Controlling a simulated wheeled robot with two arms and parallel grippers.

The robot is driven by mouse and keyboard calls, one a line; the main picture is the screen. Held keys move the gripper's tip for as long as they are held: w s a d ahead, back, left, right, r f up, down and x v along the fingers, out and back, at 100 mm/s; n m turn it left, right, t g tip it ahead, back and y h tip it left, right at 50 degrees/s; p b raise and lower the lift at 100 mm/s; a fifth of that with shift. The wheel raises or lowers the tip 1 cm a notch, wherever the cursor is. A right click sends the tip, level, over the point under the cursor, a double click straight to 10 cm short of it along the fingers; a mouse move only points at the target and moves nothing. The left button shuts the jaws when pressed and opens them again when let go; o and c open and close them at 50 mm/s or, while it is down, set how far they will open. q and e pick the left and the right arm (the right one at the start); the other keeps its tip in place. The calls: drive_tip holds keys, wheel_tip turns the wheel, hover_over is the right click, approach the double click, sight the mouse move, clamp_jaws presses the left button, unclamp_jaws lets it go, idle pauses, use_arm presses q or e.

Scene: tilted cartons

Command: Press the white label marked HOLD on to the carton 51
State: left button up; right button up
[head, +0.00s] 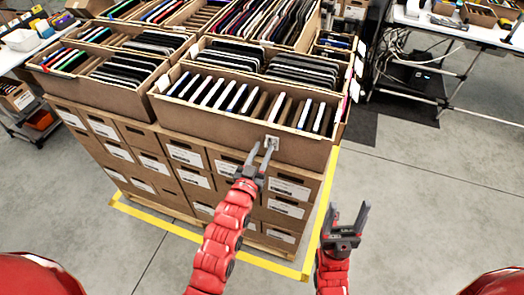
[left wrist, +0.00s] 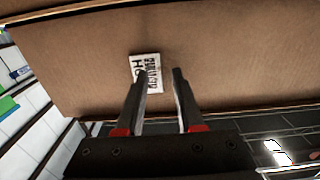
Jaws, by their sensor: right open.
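The white label (head: 272,142) lies against the upper front face of an open-topped carton (head: 215,116), right of that face's middle. In the left wrist view the label (left wrist: 148,73) looks flat on the brown carton face (left wrist: 230,55), slightly tilted, its print partly readable as HO. My left gripper (head: 264,147) is at the label, its fingers apart. In the wrist view its fingertips (left wrist: 158,80) flank the label's lower part, the left tip overlapping its edge. Touch cannot be judged. My right gripper (head: 349,207) is open and empty, lower right. The number 51 is not readable.
Closed, labelled cartons (head: 185,152) are stacked below the open ones, with yellow tape (head: 270,264) on the floor around the stack. More open cartons (head: 110,68) full of flat items stand behind. A white table (head: 450,22) is at back right. The floor at right is clear.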

use_arm(q)
drive_tip(key=p+v, duration=0.2)
drive_tip(key=v, duration=2.1)
drive_tip(key=shift+s+p, duration=0.2)
drive_tip(key=shift+p, duration=0.2)
drive_tip(key=shift+w+a, duration=0.1)
